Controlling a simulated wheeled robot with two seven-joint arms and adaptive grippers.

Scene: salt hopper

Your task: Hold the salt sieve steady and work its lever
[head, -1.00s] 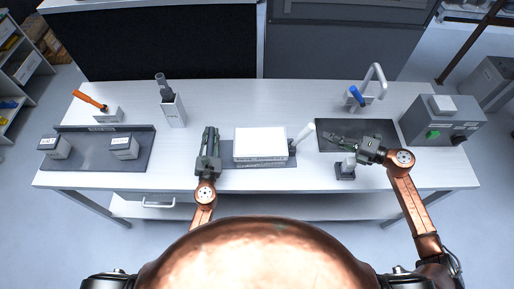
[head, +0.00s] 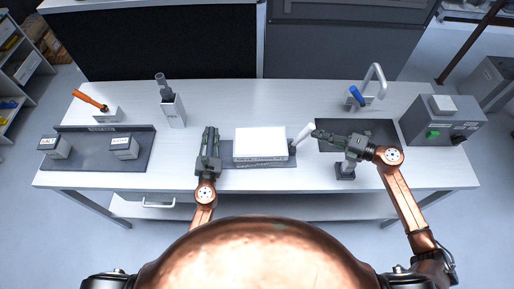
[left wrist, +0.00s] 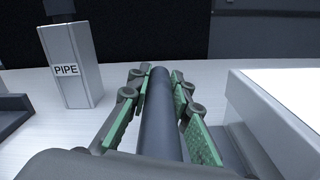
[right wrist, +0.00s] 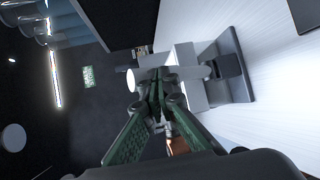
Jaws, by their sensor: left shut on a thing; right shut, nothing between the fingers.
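The salt sieve (head: 261,144) is a white-topped box on a dark base in the middle of the table. Its white lever (head: 304,132) leans up and right from its right side. My left gripper (head: 210,135) is at the sieve's left side, shut on a dark round bar (left wrist: 158,115), which lies between its green pads in the left wrist view. My right gripper (head: 316,134) is shut and empty, its tips beside the lever's upper end. In the right wrist view its tips (right wrist: 158,75) cover part of the lever (right wrist: 130,79); I cannot tell whether they touch.
A dark mat (head: 385,126) and a small dark stand (head: 345,172) lie under my right arm. A blue-handled tap (head: 356,95) and a grey machine (head: 440,120) stand right. A PIPE holder (head: 173,110) stands behind my left gripper. A dark tray (head: 85,165) with labelled blocks is left.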

